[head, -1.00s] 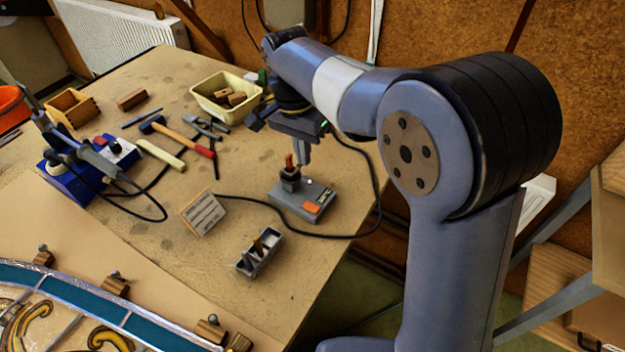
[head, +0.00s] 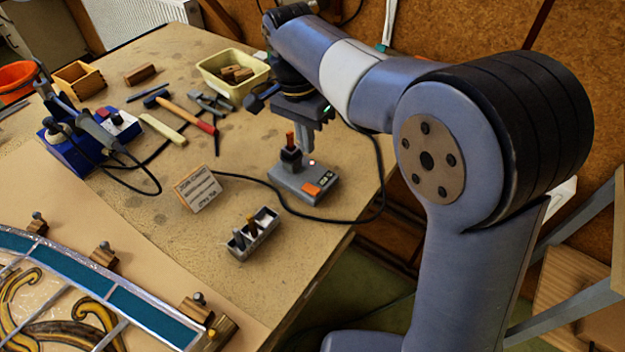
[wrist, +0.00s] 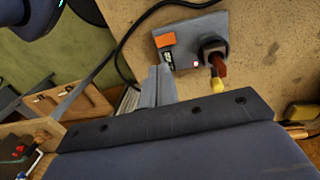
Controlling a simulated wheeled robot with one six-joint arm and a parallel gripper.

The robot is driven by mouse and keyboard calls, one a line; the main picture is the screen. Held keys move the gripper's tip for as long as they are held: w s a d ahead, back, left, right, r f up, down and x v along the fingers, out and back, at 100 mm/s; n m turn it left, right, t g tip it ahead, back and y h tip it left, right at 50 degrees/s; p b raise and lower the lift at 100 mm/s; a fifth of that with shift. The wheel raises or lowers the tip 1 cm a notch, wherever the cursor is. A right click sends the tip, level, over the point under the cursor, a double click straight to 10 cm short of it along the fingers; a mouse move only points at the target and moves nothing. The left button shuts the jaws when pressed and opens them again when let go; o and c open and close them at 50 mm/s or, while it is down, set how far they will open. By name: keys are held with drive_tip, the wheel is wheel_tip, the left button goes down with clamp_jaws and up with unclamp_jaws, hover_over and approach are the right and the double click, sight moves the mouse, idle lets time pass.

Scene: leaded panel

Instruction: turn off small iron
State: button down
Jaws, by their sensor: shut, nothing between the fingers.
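A small grey station (head: 307,184) stands near the table's right edge, with an orange switch (head: 312,189) on its front and a small lit red light. A small iron (head: 290,143) with a red-brown handle stands upright in its dark holder. The wrist view shows the station (wrist: 190,32), its orange switch (wrist: 165,40), a small dark panel beside it, and the iron (wrist: 219,66) with a yellow part.
A black cable runs around the station. A small card (head: 198,189) and a grey tray (head: 253,234) stand in front. A blue station (head: 90,138) with another iron, a hammer (head: 187,113) and a cream bin (head: 232,73) lie left and behind. Bare tabletop lies between.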

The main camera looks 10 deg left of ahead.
sight(314, 191)
drive_tip(key=f, duration=0.4)
drive_tip(key=d+f, duration=0.1)
drive_tip(key=f, duration=0.6)
drive_tip(key=shift+s+d+f+p, duration=0.15)
drive_tip(key=shift+s+f+p, duration=0.15)
drive_tip(key=shift+f+p, duration=0.1)
